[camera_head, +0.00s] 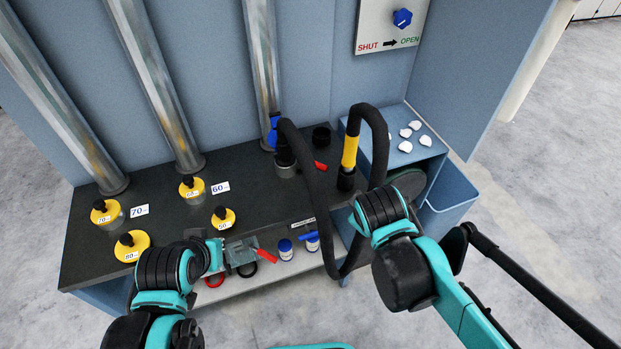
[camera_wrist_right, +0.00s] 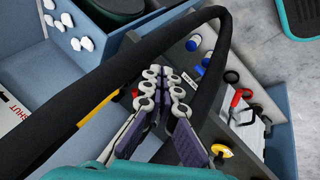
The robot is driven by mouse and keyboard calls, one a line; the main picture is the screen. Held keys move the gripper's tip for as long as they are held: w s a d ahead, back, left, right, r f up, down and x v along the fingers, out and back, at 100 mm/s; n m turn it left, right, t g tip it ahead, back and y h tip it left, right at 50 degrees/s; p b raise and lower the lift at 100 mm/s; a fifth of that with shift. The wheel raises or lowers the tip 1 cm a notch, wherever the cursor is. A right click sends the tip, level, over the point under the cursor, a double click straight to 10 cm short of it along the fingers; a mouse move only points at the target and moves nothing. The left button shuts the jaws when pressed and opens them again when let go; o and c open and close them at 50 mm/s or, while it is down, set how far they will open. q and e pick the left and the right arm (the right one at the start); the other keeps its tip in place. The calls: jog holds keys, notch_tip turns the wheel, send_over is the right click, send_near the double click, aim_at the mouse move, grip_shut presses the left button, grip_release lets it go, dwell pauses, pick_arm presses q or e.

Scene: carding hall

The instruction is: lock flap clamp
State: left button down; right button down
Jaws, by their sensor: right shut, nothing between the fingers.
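A grey clear-looking clamp (camera_head: 241,252) with a red lever (camera_head: 266,256) sits at the front edge of the dark bench. Its red and black parts also show at right in the right wrist view (camera_wrist_right: 241,98). I cannot tell whether it is locked. My left gripper (camera_head: 214,256) is close beside the clamp's left side, mostly hidden by my wrist; its opening and any contact are unclear. My right gripper (camera_wrist_right: 166,88) is shut and empty, close to the black hose (camera_wrist_right: 112,70). In the head view my right arm hides it. Another red lever (camera_head: 321,167) lies near the hose.
The black hose (camera_head: 318,200) loops over the bench front, with a yellow-banded end (camera_head: 350,152). Several yellow-topped weights (camera_head: 193,187) stand left. A blue knob (camera_head: 402,18) is on the SHUT/OPEN panel. White pieces (camera_head: 405,146) lie right.

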jog(key=w+a+f+n+h, duration=0.1)
jog(key=w+a+f+n, duration=0.1)
jog(key=w+a+n, duration=0.2)
jog(key=w+a+f+n+t+h+b, duration=0.1)
jog(key=w+a+f+n+h, duration=0.1)
jog(key=w+a+n, duration=0.2)
jog(key=w+a+f+n+t+h, duration=0.1)
jog(key=w+a+f+n, duration=0.1)
jog(key=w+a+n, duration=0.3)
jog(key=shift+a+n+b, duration=0.15)
jog(key=shift+a+n, duration=0.4)
jog(key=shift+n, duration=0.65)
jog(key=shift+a+n+b, duration=0.1)
jog(key=shift+a+n, duration=0.5)
jog(key=shift+n, duration=0.6)
jog(key=shift+a+n+b, duration=0.15)
jog(key=shift+a+n, duration=0.4)
jog(key=shift+n, duration=0.65)
jog(key=shift+a+f+n+t+h, duration=0.2)
jog(key=shift+a+n+t+h, duration=0.1)
pick_arm(q)
notch_tip(320, 180, down, 2)
jog(key=shift+s, duration=0.1)
jog(key=shift+f, duration=0.1)
pick_arm(e)
jog(key=shift+f, duration=0.1)
